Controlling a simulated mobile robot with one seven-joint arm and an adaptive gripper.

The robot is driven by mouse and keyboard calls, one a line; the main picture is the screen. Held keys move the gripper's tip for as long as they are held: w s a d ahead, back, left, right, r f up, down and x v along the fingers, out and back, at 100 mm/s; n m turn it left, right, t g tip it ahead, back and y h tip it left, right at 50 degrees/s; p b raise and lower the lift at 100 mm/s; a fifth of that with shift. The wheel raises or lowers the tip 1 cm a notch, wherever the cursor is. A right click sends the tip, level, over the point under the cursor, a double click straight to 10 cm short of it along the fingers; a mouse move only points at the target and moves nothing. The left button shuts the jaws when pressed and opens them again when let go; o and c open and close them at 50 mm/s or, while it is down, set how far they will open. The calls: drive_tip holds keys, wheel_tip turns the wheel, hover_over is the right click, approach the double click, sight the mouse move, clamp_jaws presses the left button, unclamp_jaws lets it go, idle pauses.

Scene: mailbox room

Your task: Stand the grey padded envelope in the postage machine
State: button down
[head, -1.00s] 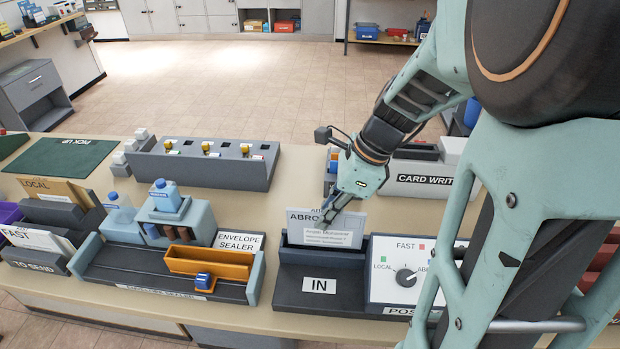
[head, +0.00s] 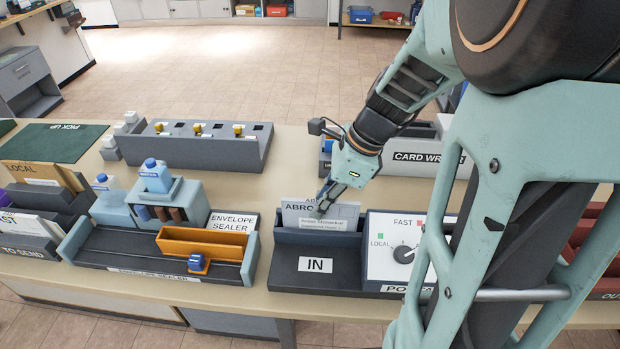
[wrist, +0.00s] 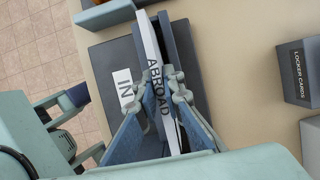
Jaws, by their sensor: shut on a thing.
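The grey padded envelope (head: 346,213), marked ABROAD, stands upright in the slot behind the IN plate of the postage machine (head: 290,281). Its lower part is hidden by the slot's dark front wall, so I cannot tell whether it rests on the bottom. My gripper (head: 326,203) is shut on the envelope's upper part from above. In the wrist view the gripper's fingers (wrist: 161,84) lie on both faces of the envelope (wrist: 151,45), which is seen edge-on between the slot walls. The machine's dial panel (head: 382,262) is just right of the slot.
The envelope sealer (head: 130,262) with an orange holder (head: 190,243) stands left of the machine. A grey rack with yellow-topped items (head: 215,151) is behind it. The card writer (head: 410,170) stands behind on the right. Bare counter lies between these.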

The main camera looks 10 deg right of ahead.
drive_tip(key=c, duration=2)
unclamp_jaws()
wheel_tip(320, 180, up, 7)
drive_tip(key=p, duration=0.7)
